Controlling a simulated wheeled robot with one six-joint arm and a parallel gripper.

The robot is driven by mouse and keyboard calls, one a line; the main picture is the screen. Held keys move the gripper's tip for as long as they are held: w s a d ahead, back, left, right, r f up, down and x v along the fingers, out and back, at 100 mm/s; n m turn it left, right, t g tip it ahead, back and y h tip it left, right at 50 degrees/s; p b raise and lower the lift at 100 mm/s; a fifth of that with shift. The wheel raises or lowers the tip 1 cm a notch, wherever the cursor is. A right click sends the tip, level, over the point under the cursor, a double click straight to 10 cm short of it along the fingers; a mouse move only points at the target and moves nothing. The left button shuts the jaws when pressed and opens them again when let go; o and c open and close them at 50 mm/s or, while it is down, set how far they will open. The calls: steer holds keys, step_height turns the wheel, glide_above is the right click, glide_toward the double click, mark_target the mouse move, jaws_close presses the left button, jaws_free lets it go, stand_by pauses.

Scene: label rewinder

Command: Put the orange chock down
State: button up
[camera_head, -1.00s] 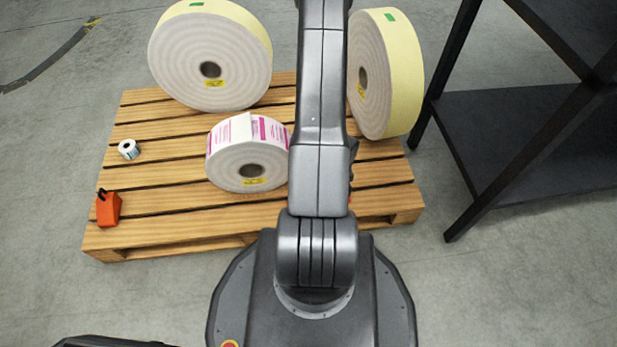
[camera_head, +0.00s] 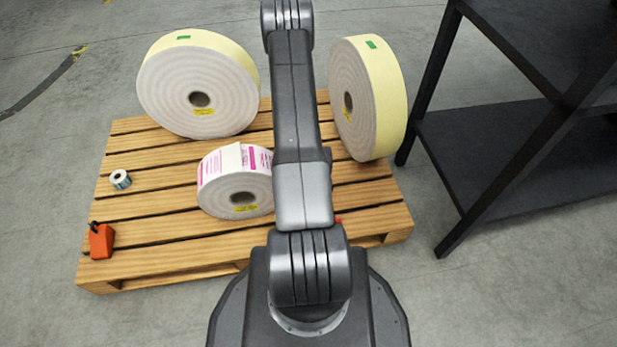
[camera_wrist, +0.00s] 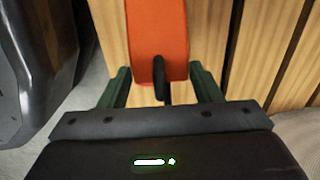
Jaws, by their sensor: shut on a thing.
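In the wrist view, an orange chock (camera_wrist: 158,28) with a black loop handle (camera_wrist: 161,78) lies between the dark green fingers of my gripper (camera_wrist: 160,84). My gripper is shut on it, at the loop end. Wooden pallet boards lie under and beside the chock; whether it touches them I cannot tell. In the head view my arm hides the gripper, and only a small red-orange bit (camera_head: 338,220) shows beside the arm at the pallet's front right. Another orange chock (camera_head: 101,242) with a black loop stands on the pallet's front left corner.
The pallet (camera_head: 150,262) carries two large cream-edged rolls (camera_head: 200,95) (camera_head: 368,100), a pink-printed label roll (camera_head: 236,180) and a small roll (camera_head: 120,179). A black metal rack (camera_head: 465,150) stands to the right. The pallet's left front boards are mostly clear.

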steer(key=w+a+f+b, duration=0.1)
steer(key=w, duration=0.2)
steer(key=w+a+f+b, duration=0.1)
steer(key=w, duration=0.2)
steer(key=w+f+b, duration=0.1)
steer(key=w, duration=0.2)
steer(key=shift+w+a+f+b, duration=0.15)
steer(key=shift+a+f+b, duration=0.2)
steer(key=shift+a+f, duration=0.05)
steer(key=shift+r, duration=0.15)
steer(key=o, duration=0.6)
steer(key=shift+f, duration=0.2)
steer(key=shift+c, duration=0.2)
steer(key=o, duration=0.4)
steer(key=shift+o, duration=0.2)
steer(key=shift+r, duration=0.15)
step_height(320, 180, up, 12)
steer(key=p, duration=0.4)
